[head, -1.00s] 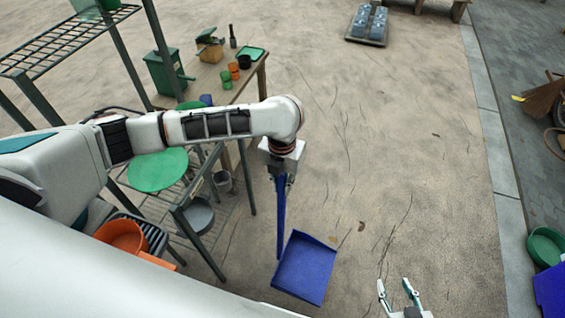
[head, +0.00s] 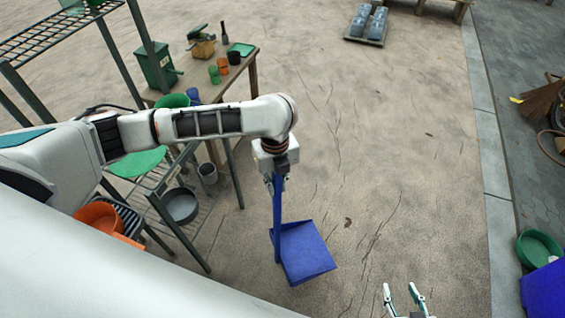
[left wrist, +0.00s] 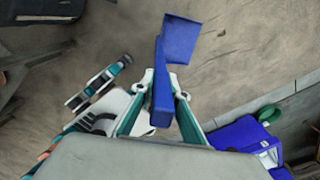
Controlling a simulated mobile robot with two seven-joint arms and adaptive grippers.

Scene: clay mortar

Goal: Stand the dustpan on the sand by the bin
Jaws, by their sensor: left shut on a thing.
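The blue dustpan (head: 306,256) hangs below my left gripper (head: 276,180), its long handle upright and its pan low over the sand. I cannot tell whether the pan touches the sand. The left wrist view shows the left gripper (left wrist: 163,82) shut on the handle, with the dustpan's pan (left wrist: 181,40) beyond. The blue bin (head: 545,291) is at the lower right edge, partly cut off; a blue bin also shows in the left wrist view (left wrist: 240,134). My right gripper (head: 402,288) is open and empty at the bottom, between the dustpan and the bin.
A green tub (head: 539,249) lies beside the bin, on the paving past the kerb (head: 497,170). A wooden table (head: 214,84) with pots and a metal rack (head: 205,222) stand left of the dustpan. Sand (head: 400,130) is open between dustpan and kerb.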

